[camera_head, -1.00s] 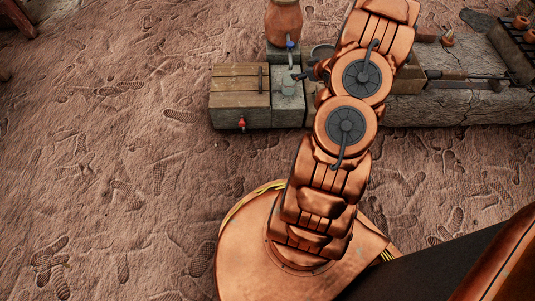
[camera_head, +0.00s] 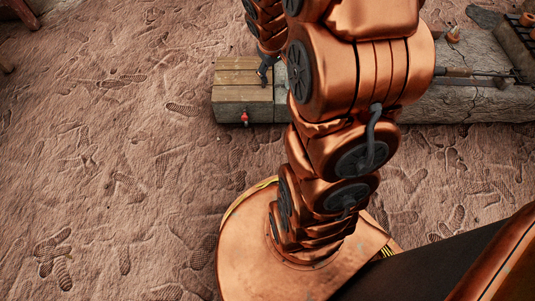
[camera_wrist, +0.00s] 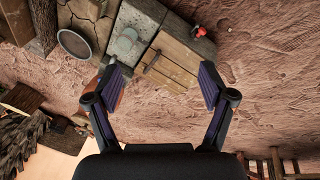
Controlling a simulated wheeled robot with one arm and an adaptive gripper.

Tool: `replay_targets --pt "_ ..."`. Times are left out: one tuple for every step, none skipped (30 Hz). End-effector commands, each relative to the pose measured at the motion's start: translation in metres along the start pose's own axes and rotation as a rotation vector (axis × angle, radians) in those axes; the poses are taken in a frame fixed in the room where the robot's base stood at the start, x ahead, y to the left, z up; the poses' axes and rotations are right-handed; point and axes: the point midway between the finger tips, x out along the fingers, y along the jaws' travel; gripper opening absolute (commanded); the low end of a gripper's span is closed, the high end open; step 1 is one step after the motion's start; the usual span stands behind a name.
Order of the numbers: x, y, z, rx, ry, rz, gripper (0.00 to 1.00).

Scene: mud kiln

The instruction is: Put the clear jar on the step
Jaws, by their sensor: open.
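A clear, greyish jar (camera_wrist: 125,41) stands on a pale grey block (camera_wrist: 137,18) in the wrist view. In the head view my arm hides it. Beside that block is a plank-topped wooden block (camera_head: 241,92), also in the wrist view (camera_wrist: 178,52); I cannot tell whether it is the step. A thin dark bar (camera_wrist: 152,62) lies on its planks. My gripper (camera_wrist: 161,76) is open and empty, over the wooden block's edge. The jar is beyond the left finger, outside the jaws. In the head view only a dark part of the gripper shows above the planks.
A round grey vessel (camera_wrist: 75,43) stands left of the jar in the wrist view. An orange-brown object is partly hidden behind the left finger. A red tap (camera_head: 245,118) is on the wooden block's front. Bare, footprinted ground (camera_head: 110,190) is open at left.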

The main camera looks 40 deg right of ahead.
Motion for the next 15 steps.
replay_targets --pt "-0.016 -0.014 0.009 -0.005 -0.02 -0.008 0.82" --pt "-0.023 -0.022 0.017 -0.006 -0.04 -0.015 0.82" --pt "-0.033 -0.033 0.029 -0.006 -0.069 -0.025 0.82" --pt "-0.04 -0.041 0.037 -0.008 -0.087 -0.033 0.82" --pt "-0.048 -0.049 0.047 -0.01 -0.109 -0.042 0.82" --pt "-0.057 -0.06 0.059 -0.012 -0.135 -0.055 0.82" --pt "-0.065 -0.069 0.069 -0.014 -0.158 -0.065 0.82" --pt "-0.072 -0.076 0.078 -0.017 -0.175 -0.074 0.82" --pt "-0.082 -0.087 0.091 -0.022 -0.202 -0.088 0.82" --pt "-0.089 -0.095 0.102 -0.026 -0.223 -0.1 0.82" --pt "-0.097 -0.102 0.111 -0.03 -0.24 -0.112 0.82" --pt "-0.106 -0.112 0.126 -0.038 -0.269 -0.127 0.82" --pt "-0.113 -0.12 0.136 -0.044 -0.287 -0.14 0.82" --pt "-0.12 -0.127 0.147 -0.05 -0.309 -0.153 0.82" --pt "-0.128 -0.136 0.161 -0.06 -0.334 -0.168 0.82"
